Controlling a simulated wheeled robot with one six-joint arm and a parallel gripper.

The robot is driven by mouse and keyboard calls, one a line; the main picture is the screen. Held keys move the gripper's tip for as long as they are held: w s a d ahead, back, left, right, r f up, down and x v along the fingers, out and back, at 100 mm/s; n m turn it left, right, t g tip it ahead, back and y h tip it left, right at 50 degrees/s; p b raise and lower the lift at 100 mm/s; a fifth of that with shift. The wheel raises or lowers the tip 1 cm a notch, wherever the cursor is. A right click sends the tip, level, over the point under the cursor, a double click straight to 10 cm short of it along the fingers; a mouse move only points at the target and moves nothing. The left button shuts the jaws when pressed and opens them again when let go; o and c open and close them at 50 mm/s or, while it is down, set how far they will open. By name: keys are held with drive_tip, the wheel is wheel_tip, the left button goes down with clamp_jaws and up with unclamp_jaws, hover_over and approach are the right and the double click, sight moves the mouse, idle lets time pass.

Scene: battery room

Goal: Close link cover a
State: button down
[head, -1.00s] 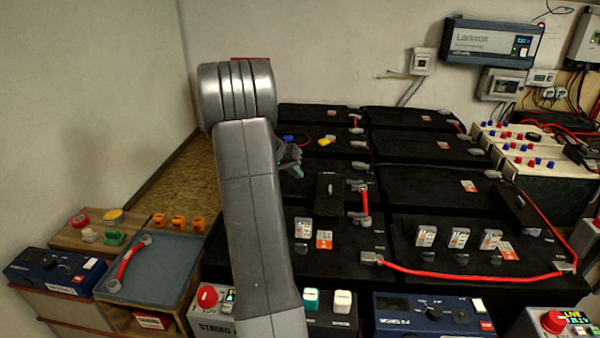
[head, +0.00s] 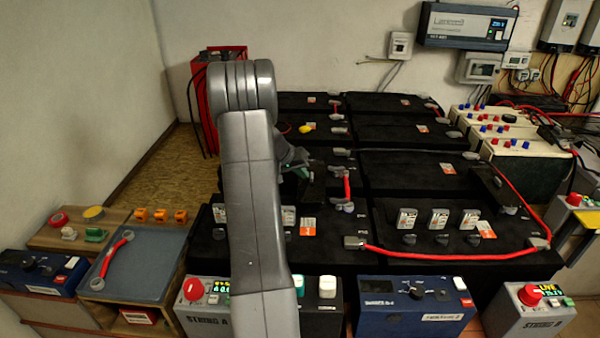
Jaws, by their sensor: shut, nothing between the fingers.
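A black link cover (head: 316,186) stands raised on the left battery bank, beside a short red link (head: 347,186). A second dark raised cover (head: 487,182) is on the right bank. I see no letter on either, but the left one is behind the panel marked STRING A (head: 210,322). My gripper (head: 303,171) is shut and empty, at the upper left of the left cover. It looks very close to that cover; I cannot tell if they touch. My arm hides part of the left bank, and the gripper is small and dark here.
A long red cable (head: 450,254) runs along the front of the right bank. A blue-grey tray (head: 145,270) holding a red link is at the left. A blue meter box (head: 415,303) and another control panel (head: 530,308) stand in front. A red cabinet (head: 203,100) is behind my arm.

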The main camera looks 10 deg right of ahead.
drive_tip(key=shift+d+f+b, duration=0.1)
drive_tip(key=shift+d+b, duration=0.2)
drive_tip(key=s+d+b, duration=0.2)
drive_tip(key=d+b, duration=0.2)
drive_tip(key=d, duration=0.5)
drive_tip(key=shift+d, duration=0.2)
